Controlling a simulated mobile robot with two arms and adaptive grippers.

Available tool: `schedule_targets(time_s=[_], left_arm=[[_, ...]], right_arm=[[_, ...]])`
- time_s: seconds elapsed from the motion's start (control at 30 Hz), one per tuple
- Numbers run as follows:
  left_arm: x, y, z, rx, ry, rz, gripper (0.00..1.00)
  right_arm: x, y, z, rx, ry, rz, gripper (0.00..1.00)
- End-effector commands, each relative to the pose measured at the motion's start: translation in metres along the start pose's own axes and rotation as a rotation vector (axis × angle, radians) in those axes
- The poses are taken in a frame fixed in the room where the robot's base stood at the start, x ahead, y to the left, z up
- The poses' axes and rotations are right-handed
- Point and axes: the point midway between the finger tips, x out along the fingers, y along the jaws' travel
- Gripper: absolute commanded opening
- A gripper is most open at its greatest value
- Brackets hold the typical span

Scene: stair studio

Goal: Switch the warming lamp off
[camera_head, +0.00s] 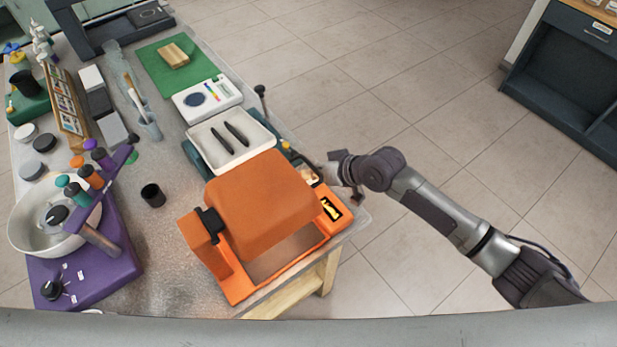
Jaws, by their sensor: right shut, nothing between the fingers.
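The orange unit with a broad hood (262,205), which looks like the warming lamp, stands at the front right corner of the table. A black panel with a yellow mark (331,208) is on its right side, and a black joint or knob is at the hood's left. I cannot make out whether it is lit. My right gripper (342,172) is shut and empty, at the table's right edge just beyond the hood's right back corner. It is close to the unit, but I cannot tell whether it touches. My left gripper is out of view.
A white tray (207,150) with two dark pieces, a white scale (223,101) and a green mat (153,64) lie behind the lamp. A small dark cup (153,195) and a purple stand (110,262) are at left. Open floor lies right of the table.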

Motion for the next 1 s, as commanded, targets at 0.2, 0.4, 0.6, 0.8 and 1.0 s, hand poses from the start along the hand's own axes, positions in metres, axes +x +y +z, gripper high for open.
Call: schedule_targets(time_s=[0.2,0.4,0.6,0.8,1.0], left_arm=[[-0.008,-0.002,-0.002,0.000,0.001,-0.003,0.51],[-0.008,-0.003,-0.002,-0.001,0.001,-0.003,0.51],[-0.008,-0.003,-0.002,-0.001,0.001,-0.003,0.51],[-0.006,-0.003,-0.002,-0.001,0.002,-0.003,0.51],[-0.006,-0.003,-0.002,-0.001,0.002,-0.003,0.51]], right_arm=[[0.015,0.000,0.017,0.001,-0.002,0.002,0.00],[0.019,0.001,0.021,0.000,-0.001,0.002,0.00],[0.019,0.001,0.021,0.001,-0.001,0.002,0.00],[0.024,-0.001,0.026,0.001,-0.002,0.001,0.00],[0.023,0.000,0.026,0.001,-0.003,0.002,0.00]])
